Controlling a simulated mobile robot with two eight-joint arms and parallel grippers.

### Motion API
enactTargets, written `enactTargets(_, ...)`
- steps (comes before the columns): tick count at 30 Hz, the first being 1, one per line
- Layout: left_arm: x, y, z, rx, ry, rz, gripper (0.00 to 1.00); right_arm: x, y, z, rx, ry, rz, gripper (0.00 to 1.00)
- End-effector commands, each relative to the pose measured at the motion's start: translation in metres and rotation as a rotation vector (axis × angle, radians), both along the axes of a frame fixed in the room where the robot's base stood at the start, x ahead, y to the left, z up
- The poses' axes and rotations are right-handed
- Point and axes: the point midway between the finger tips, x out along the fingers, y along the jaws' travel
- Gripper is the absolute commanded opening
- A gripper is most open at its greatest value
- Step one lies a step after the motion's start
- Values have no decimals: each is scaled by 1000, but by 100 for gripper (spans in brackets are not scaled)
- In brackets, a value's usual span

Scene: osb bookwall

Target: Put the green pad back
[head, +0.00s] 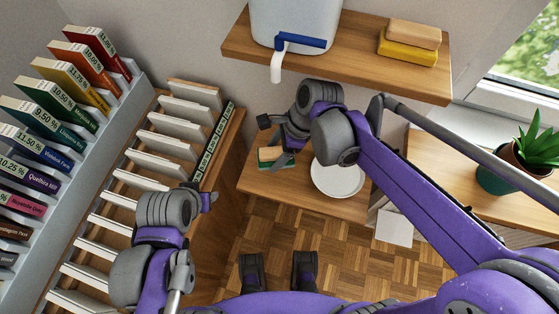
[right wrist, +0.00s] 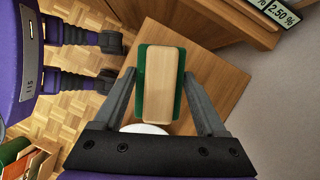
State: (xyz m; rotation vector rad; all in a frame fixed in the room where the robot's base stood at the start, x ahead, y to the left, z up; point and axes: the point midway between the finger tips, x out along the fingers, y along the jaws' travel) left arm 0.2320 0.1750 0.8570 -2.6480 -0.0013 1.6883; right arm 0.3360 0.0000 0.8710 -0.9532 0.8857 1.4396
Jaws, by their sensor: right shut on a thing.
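The green pad (head: 264,163) shows as a green slab with a tan block on its top face. It also shows in the right wrist view (right wrist: 141,85), its green edge sticking out around the tan block (right wrist: 163,85). My right gripper (head: 274,142) is shut on it, with one finger along each long side in the right wrist view (right wrist: 163,88). The pad is over the low wooden shelf; I cannot tell whether it touches it. My left gripper (head: 209,199) is near the slotted rack, its fingers mostly hidden.
A white plate (head: 338,178) lies on the low wooden shelf (head: 255,184), right of the pad. The upper shelf (head: 350,67) holds a white container (head: 295,18) and a tan-and-yellow stack (head: 409,41). Colored books (head: 45,117) and a slotted rack (head: 150,165) are at left. A plant (head: 535,145) stands right.

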Motion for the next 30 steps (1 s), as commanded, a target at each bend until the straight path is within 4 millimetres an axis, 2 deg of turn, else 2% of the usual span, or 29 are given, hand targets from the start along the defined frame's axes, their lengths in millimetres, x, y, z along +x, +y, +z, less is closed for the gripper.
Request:
enactTargets(6, -1, 0, -8, 0, 3, 0, 50, 0, 0, -42, 0, 1, 0, 22)
enactTargets(11, -2, 0, -10, 0, 3, 0, 50, 0, 0, -58, 0, 1, 0, 22)
enactTargets(18, -2, 0, -16, 0, 5, 0, 50, 0, 0, -90, 0, 1, 0, 22)
enactTargets(30, -2, 0, -19, 0, 6, 0, 50, -1, 0, -97, 0, 1, 1, 22)
